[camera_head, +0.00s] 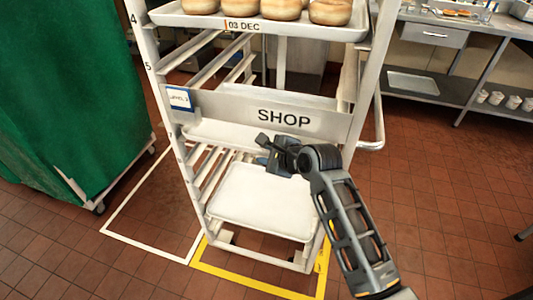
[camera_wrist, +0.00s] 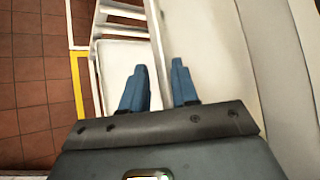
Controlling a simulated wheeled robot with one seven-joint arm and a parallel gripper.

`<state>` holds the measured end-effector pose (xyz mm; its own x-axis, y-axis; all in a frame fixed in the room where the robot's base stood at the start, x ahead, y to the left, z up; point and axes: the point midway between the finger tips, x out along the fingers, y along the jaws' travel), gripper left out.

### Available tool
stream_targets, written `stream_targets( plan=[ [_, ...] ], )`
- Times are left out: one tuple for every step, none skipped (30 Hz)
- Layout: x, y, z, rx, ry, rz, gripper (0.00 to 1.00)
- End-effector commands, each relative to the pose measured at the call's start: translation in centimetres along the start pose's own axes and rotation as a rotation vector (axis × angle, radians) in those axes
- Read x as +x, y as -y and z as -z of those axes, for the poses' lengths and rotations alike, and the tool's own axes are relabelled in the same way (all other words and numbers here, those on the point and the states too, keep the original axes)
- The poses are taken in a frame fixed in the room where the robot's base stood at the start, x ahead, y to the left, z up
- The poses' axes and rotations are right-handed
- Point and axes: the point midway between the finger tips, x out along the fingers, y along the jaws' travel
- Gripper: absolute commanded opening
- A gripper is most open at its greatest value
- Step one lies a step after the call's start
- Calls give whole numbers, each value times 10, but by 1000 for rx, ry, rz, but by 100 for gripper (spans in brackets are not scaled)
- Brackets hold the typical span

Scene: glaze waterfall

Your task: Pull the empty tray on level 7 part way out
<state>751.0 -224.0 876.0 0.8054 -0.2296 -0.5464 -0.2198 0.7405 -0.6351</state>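The white rack holds a pale, empty tray (camera_head: 215,134) just below the SHOP panel; its front edge is partly hidden by my gripper. I cannot read a level 7 mark. My gripper (camera_head: 262,150) is at the rack's front, just under the panel, right of that tray's middle. In the wrist view the two blue fingers of my gripper (camera_wrist: 159,68) stand apart with nothing seen held between them. A large pale surface (camera_wrist: 215,65) lies behind and right of the fingers; I cannot tell whether they touch or straddle its edge.
A SHOP panel (camera_head: 285,117) crosses the rack above. A lower empty tray (camera_head: 262,198) sticks out beneath. A top tray (camera_head: 205,19) carries buns. A green-covered cart (camera_head: 70,90) stands left and a steel bench (camera_head: 425,85) right. Yellow lines (camera_head: 245,283) mark the floor.

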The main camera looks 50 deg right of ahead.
Motion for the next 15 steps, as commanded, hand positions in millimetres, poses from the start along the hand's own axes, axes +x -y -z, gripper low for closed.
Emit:
stream_targets(
  plan=[
    [0, 0, 0, 0, 0, 0, 24],
    [0, 0, 0, 0, 0, 0, 21],
    [0, 0, 0, 0, 0, 0, 17],
    [0, 0, 0, 0, 0, -1, 14],
    [0, 0, 0, 0, 0, -1, 12],
    [0, -1, 0, 0, 0, -1, 8],
    [0, -1, 0, 0, 0, -2, 5],
    [0, -1, 0, 0, 0, -2, 2],
    [0, -1, 0, 0, -1, -2, 0],
    [0, -1, 0, 0, -1, -3, 0],
    [0, -1, 0, 1, -1, -3, 0],
    [0, -2, 0, 1, -1, -3, 0],
    [0, -2, 0, 1, -1, -3, 0],
    [0, -2, 0, 1, -1, -4, 0],
    [0, -2, 0, 1, -1, -4, 0]
  ],
)
